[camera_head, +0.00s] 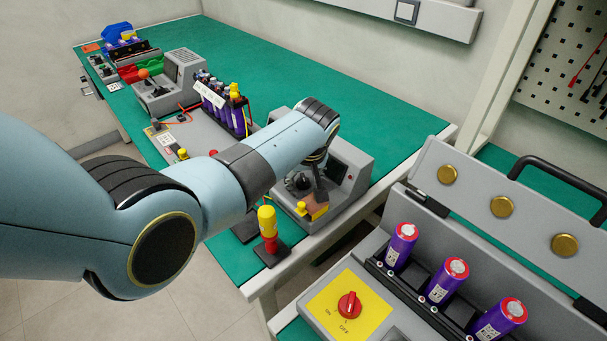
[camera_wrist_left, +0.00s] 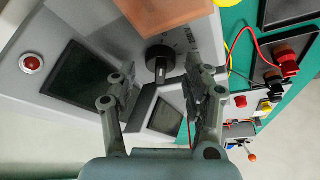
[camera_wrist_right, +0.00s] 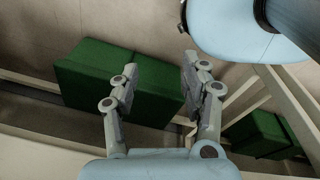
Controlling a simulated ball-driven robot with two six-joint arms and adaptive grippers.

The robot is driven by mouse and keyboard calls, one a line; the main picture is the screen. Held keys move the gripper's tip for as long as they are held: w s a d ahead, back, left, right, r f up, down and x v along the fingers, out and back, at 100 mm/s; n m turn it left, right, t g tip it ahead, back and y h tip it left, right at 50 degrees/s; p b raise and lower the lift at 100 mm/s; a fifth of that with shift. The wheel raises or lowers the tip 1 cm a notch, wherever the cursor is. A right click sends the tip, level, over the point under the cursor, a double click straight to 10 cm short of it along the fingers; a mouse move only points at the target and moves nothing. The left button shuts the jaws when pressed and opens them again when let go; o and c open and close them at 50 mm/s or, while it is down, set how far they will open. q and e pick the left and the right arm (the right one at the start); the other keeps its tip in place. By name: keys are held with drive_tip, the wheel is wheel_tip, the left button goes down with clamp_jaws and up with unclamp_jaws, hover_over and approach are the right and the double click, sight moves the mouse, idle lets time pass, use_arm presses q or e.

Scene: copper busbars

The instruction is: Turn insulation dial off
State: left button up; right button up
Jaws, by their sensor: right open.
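A grey tester (camera_head: 345,178) with a dark screen stands on the green bench, a black dial (camera_head: 303,181) on its face. My left gripper (camera_head: 318,190) is over the tester's face, partly hidden by my wrist. In the left wrist view, the black dial (camera_wrist_left: 160,58) lies between and just beyond the fingertips of the left gripper (camera_wrist_left: 163,88). The fingers stand apart, with gaps to the dial. My right gripper (camera_wrist_right: 155,88) is open and empty, away from the bench.
A copper-coloured block (camera_wrist_left: 165,14) is close to the dial. A yellow and red screwdriver (camera_head: 267,228) stands at the bench's front edge. A red ON/OFF knob (camera_head: 349,305) is on the right-hand fixture with purple cylinders (camera_head: 447,280). Green boxes (camera_wrist_right: 110,85) lie below my right gripper.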

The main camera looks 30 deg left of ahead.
use_arm(q)
drive_tip(key=shift+r, duration=0.1)
drive_tip(key=v, duration=1.2)
idle(0.4)
